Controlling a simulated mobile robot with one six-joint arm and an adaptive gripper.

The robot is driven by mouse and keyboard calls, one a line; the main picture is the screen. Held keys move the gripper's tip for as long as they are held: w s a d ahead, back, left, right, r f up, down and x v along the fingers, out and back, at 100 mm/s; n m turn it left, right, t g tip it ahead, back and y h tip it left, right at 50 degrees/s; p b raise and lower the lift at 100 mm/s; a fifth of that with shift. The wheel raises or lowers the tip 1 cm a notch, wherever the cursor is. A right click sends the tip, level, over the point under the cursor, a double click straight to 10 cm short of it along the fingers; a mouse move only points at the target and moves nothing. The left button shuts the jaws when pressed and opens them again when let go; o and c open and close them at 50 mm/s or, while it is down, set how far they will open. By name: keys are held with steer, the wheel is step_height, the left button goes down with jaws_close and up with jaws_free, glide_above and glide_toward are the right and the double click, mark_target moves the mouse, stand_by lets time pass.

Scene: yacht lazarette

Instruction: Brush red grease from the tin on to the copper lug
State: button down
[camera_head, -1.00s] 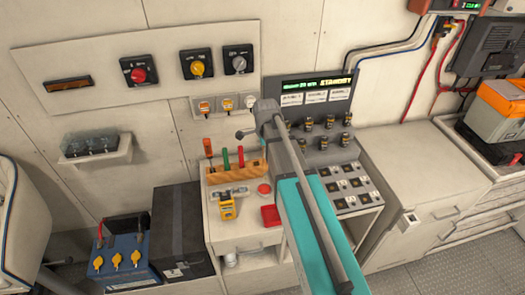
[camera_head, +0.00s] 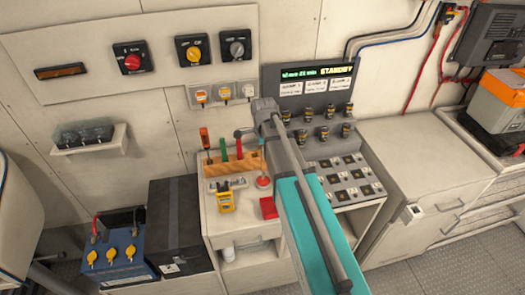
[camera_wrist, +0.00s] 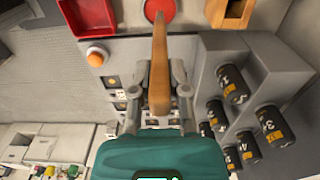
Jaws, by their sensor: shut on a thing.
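My gripper (camera_wrist: 159,90) is shut on a tapered brown brush (camera_wrist: 158,65) in the wrist view. The brush's narrow end points up the picture and overlaps the near edge of a round red tin (camera_wrist: 160,9); I cannot tell whether they touch. In the head view the red tin (camera_head: 264,182) stands on the bench right of the wooden tool rack, just left of my arm. My gripper's fingers are not clear there, as the arm hides them. I cannot make out the copper lug; a small grey holder (camera_head: 227,184) lies behind the yellow meter.
The wooden rack (camera_head: 232,163) holds upright coloured handles. A red tray (camera_head: 268,208) and a yellow meter (camera_head: 226,201) stand at the bench's front. Black cylinders (camera_head: 321,133) on the grey console are close to my gripper's right in the wrist view. Grey floor is open at lower right.

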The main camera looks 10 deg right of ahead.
steer(key=shift+f+b, duration=0.35)
steer(key=shift+f, duration=0.3)
steer(key=shift+f+b, duration=0.5)
steer(key=shift+b, duration=0.1)
stand_by(2.3)
steer(key=shift+r, duration=0.15)
steer(key=shift+r+p, duration=3.35)
steer(key=shift+p, duration=0.2)
